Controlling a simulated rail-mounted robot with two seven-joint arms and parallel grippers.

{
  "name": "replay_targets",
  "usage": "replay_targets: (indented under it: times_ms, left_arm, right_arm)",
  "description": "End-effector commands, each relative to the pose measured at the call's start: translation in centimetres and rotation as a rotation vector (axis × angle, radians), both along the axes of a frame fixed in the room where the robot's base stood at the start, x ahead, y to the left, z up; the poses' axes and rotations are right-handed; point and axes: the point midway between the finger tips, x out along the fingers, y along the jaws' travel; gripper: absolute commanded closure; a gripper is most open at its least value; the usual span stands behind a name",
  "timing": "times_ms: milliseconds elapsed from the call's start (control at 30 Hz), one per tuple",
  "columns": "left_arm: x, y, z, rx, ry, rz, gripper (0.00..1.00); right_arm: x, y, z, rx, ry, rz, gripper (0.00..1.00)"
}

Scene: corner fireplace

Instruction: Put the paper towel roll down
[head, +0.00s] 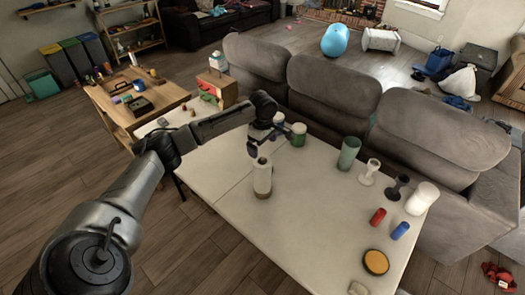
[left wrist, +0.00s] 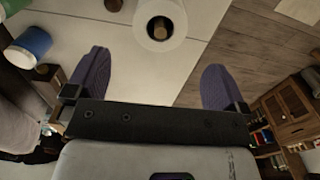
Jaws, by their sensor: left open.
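The paper towel roll (head: 262,180) is white with a brownish core end on top. It stands upright on the white table (head: 225,182). In the left wrist view the roll (left wrist: 150,35) shows end-on at the top edge, partly cut off by the frame. My left gripper (head: 257,148) is just above and behind the roll's top in the head view. In the left wrist view its two purple fingers (left wrist: 157,62) are spread wide with nothing between them, and the roll lies beyond the fingertips. My right gripper is not in view.
Green-and-white jars (head: 298,134), a green cylinder (head: 349,153), goblets (head: 370,172), a white cylinder (head: 422,198), red (head: 378,217) and blue cans (head: 400,230) and an orange-topped disc (head: 376,262) stand on the table. A grey sofa (head: 333,92) borders its far side. The table's front middle is clear.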

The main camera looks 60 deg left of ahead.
Motion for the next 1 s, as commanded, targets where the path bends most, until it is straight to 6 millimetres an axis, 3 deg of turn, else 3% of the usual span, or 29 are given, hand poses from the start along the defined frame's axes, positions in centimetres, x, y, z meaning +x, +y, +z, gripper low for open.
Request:
replay_targets:
  times_ms: [200, 333, 467, 600, 700, 833, 1000]
  left_arm:
    - [0.0, -0.2, 0.9, 0.000, 0.001, -0.007, 0.00]
    - [-0.2, -2.7, -1.7, 0.008, 0.016, -0.137, 0.00]
    - [-1.5, -9.5, -7.6, 0.017, 0.028, -0.486, 0.00]
    - [-5.8, -19.2, -14.3, 0.014, -0.012, -0.982, 0.00]
    - [-10.0, -25.4, -17.0, 0.017, -0.078, -1.291, 0.00]
    - [-15.6, -31.3, -18.0, 0.056, -0.174, -1.607, 0.00]
    - [-21.6, -34.9, -16.6, 0.158, -0.248, -1.863, 0.00]
  right_arm:
    - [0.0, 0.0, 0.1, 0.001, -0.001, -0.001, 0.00]
    - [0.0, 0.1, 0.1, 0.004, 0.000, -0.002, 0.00]
    - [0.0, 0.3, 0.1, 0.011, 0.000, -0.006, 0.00]
    - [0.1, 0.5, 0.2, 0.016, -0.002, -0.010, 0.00]
    - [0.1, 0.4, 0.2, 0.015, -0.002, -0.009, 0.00]
    - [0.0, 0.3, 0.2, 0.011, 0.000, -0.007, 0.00]
    - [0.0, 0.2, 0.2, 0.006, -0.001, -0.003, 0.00]
